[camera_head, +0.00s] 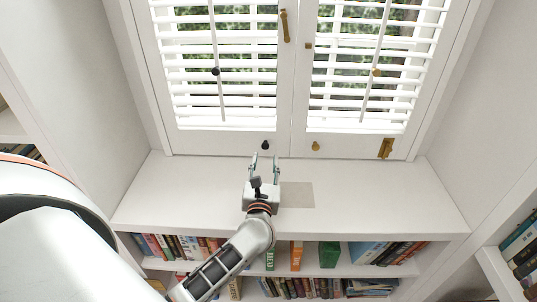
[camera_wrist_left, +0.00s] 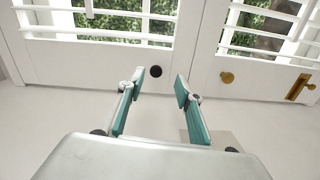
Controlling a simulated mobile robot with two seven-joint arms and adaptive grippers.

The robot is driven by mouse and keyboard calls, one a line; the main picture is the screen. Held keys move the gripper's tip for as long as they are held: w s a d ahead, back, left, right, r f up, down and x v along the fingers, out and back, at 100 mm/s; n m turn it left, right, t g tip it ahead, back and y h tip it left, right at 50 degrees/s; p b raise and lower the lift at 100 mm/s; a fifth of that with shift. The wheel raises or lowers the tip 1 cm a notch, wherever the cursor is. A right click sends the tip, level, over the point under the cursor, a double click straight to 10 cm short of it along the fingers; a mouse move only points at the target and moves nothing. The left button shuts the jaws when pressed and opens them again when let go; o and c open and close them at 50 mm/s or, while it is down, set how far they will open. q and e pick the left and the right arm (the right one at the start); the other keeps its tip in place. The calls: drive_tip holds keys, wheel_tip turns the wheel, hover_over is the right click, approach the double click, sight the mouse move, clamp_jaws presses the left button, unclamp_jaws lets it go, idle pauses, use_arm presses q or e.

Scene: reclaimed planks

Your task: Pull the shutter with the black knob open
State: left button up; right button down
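The left shutter (camera_head: 222,138) is a white louvred panel with a small black knob (camera_head: 265,145) low on its right side. The black knob also shows in the left wrist view (camera_wrist_left: 155,71), ahead of the fingers and between their tips. My left gripper (camera_head: 264,158) is open and empty, its fingers pointing at the knob just above the sill; it also shows in the left wrist view (camera_wrist_left: 160,80). The fingers look apart from the knob. The left shutter appears closed, flush beside the right one. My right gripper is not in view.
The right shutter (camera_head: 350,146) has a brass knob (camera_head: 315,146) and a brass latch (camera_head: 386,148). Another brass latch (camera_head: 285,25) is higher up at the seam. The white sill (camera_head: 370,190) is mostly clear. Bookshelves with books (camera_head: 330,255) stand below. White walls flank the window.

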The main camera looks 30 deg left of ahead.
sight(265, 146)
use_arm(q)
drive_tip(key=shift+w+a+f+n+g, duration=0.2)
drive_tip(key=shift+a+f+n+g, duration=0.1)
drive_tip(key=shift+f+n, duration=0.25)
drive_tip(key=shift+w+a+n, duration=0.2)
drive_tip(key=shift+n, duration=0.05)
drive_tip(key=x, duration=0.7)
drive_tip(key=shift+w+a, duration=0.1)
clamp_jaws()
